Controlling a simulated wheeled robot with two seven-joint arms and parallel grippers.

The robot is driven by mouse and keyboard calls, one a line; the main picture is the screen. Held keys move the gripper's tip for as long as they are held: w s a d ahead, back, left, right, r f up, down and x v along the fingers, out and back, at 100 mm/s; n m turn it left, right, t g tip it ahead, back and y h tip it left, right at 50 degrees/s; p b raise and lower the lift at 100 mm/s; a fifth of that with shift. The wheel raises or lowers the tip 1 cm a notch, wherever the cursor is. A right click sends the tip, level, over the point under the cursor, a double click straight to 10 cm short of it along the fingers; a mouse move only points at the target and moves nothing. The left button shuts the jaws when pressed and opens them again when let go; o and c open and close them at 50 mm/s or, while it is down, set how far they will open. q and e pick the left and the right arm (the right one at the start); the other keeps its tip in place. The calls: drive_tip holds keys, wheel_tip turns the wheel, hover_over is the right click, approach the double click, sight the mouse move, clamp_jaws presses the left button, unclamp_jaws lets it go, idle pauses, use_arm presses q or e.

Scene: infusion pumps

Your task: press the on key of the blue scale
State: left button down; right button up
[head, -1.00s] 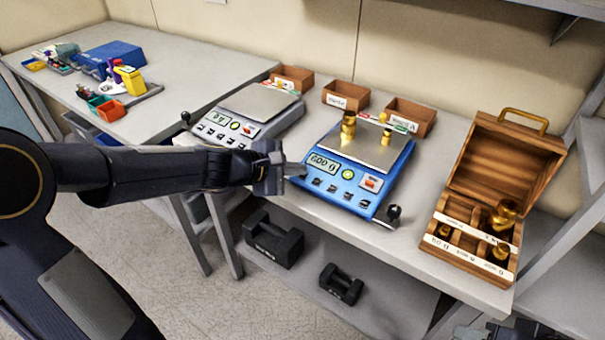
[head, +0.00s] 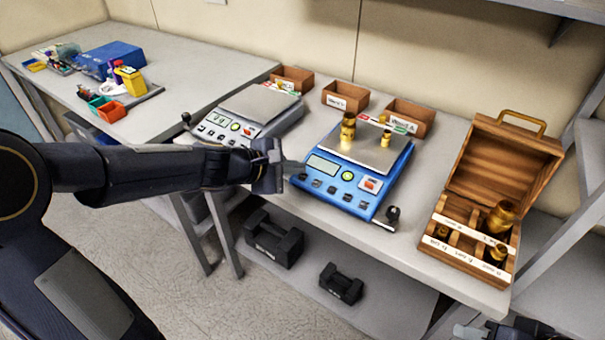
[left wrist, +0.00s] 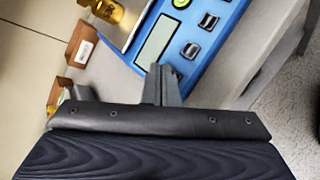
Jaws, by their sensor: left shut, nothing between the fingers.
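The blue scale (head: 352,208) stands on the bench with its display (head: 324,166) blank. A row of dark keys (head: 332,190) runs along its front, with a green round mark (head: 347,175) beside the display. Brass weights (head: 348,128) stand on its pan (head: 370,150). My left gripper (head: 298,167) is shut and empty, its tips at the scale's front left corner by the leftmost key. In the left wrist view the tips (left wrist: 163,76) overlap that corner beside the blank display (left wrist: 157,40) and hide part of it; contact cannot be told. Key labels are unreadable.
A grey scale (head: 243,128) stands left of the blue one. Small wooden boxes (head: 345,96) line the back. An open wooden weight case (head: 505,165) stands at right. Black weights (head: 273,240) lie on the shelf below. Part of my right gripper seems to show at the bottom right, unclear.

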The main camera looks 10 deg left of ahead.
use_arm(q)
drive_tip(key=r+p, duration=0.1)
drive_tip(key=r, duration=0.1)
drive_tip(key=s+r+p, duration=0.1)
drive_tip(key=p, duration=0.1)
drive_tip(key=r+p, duration=0.1)
drive_tip(key=r, duration=0.1)
drive_tip(key=shift+s+a+r+p, duration=0.25)
drive_tip(key=shift+a+r+p, duration=0.05)
drive_tip(key=shift+r, duration=0.05)
drive_tip(key=s+r+m+g+p, duration=0.15)
drive_tip(key=s+r+m, duration=0.25)
drive_tip(key=s+m, duration=0.55)
drive_tip(key=s+a+f+m+y, duration=0.1)
drive_tip(key=s+m, duration=0.1)
drive_tip(key=s, duration=0.3)
drive_tip(key=s+a+f+m+g+y, duration=0.1)
drive_tip(key=s+a+m, duration=0.1)
drive_tip(key=s, duration=0.4)
drive_tip(key=s+a+f+m+g+y, duration=0.1)
drive_tip(key=s+f+m+y, duration=0.1)
drive_tip(key=s, duration=0.4)
drive_tip(key=shift+a+p, duration=0.3)
drive_tip(key=shift+p, duration=0.15)
